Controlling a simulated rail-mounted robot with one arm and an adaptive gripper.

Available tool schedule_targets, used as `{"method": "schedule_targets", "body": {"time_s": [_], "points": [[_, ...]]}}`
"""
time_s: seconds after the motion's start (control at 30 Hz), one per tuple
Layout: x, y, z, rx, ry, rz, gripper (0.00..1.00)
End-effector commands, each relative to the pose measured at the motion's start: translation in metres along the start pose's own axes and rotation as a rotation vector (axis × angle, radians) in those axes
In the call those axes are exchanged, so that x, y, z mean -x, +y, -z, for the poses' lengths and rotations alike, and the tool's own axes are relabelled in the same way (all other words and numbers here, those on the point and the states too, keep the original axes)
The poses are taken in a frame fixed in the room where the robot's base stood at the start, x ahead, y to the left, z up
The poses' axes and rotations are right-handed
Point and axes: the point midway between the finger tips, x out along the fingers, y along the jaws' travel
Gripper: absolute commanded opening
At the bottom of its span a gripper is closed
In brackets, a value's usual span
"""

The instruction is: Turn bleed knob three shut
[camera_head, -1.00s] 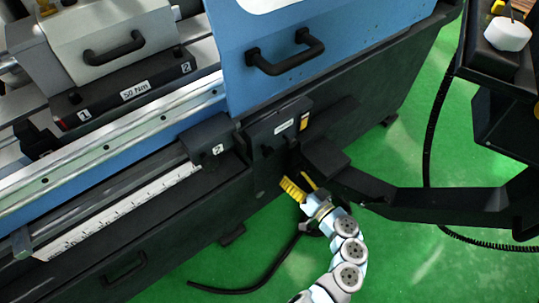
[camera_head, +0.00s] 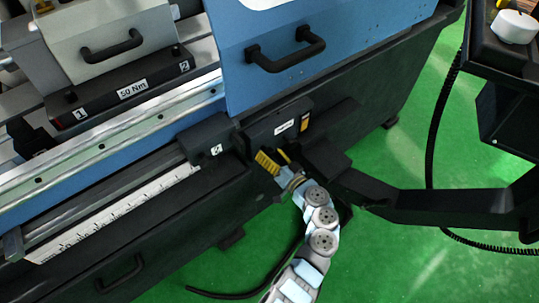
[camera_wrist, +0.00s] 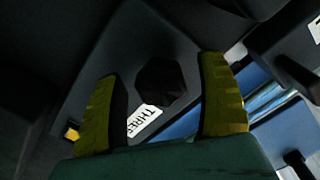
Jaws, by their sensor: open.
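Bleed knob three (camera_wrist: 160,82) is a small dark faceted knob in the wrist view. It sits on a dark panel beside a white label (camera_wrist: 145,120) that reads "THREE". My gripper (camera_wrist: 160,67) is open, with one yellow finger on each side of the knob in the picture. I see dark gaps between the fingers and the knob, and no clear contact. In the head view my gripper (camera_head: 272,158) is at the front of the dark block (camera_head: 268,133) below the blue door. The knob cannot be made out there.
A blue door (camera_head: 350,50) with a black handle (camera_head: 287,55) is above the block. A block marked 2 (camera_head: 208,139) is left of my gripper. A black support arm (camera_head: 430,203) runs close on the right.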

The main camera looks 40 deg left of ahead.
Motion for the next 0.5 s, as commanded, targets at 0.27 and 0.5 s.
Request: {"method": "schedule_targets", "body": {"time_s": [0.27,0.5], "points": [[0.0003,-0.0002,0.0002,0.0,0.0,0.0,0.41],[0.0003,-0.0002,0.0001,0.0,0.0,0.001,0.07]]}}
